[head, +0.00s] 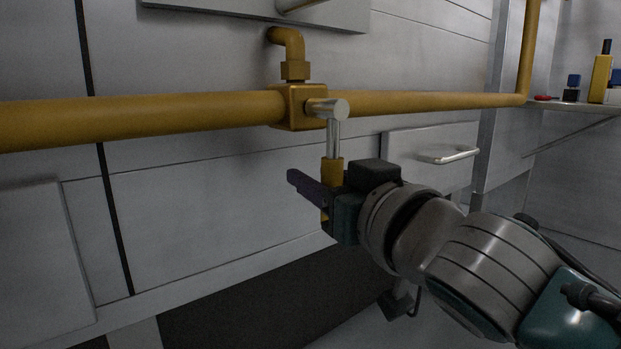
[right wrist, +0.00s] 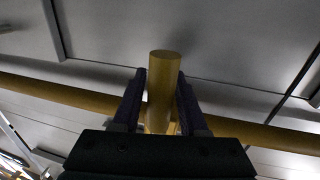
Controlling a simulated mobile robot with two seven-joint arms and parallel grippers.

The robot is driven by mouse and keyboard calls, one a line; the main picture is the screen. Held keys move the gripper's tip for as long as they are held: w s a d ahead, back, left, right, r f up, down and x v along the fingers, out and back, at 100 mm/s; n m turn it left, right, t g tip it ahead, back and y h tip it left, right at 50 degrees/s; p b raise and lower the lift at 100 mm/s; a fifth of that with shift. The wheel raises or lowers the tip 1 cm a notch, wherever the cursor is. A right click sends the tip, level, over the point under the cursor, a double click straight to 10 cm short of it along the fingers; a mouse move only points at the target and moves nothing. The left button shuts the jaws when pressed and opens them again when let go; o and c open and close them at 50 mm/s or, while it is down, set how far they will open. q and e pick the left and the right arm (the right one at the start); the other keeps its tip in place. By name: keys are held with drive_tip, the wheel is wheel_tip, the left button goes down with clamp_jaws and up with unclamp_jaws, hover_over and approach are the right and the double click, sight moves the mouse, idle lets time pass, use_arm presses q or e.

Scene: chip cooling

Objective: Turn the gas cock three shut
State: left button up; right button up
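A yellow gas cock (head: 296,107) sits on the yellow pipe. From its silver stem a lever (head: 333,138) hangs straight down, across the pipe's line, and ends in a yellow handle (head: 333,170). My right gripper (head: 316,188) is at this handle, below the pipe. In the right wrist view the handle (right wrist: 164,85) stands between the two purple fingers of my right gripper (right wrist: 161,100), with no clear gap at the fingertips; it looks shut on the handle. The handle's lower part is partly hidden by the gripper in the head view. My left gripper is not in view.
The yellow pipe (head: 170,118) runs along the grey panelled wall, and an elbow (head: 290,45) rises above the cock. A panel with a silver pull (head: 450,156) is to the right. A shelf (head: 580,107) at the far right holds small bottles.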

clamp_jaws()
idle(1.1)
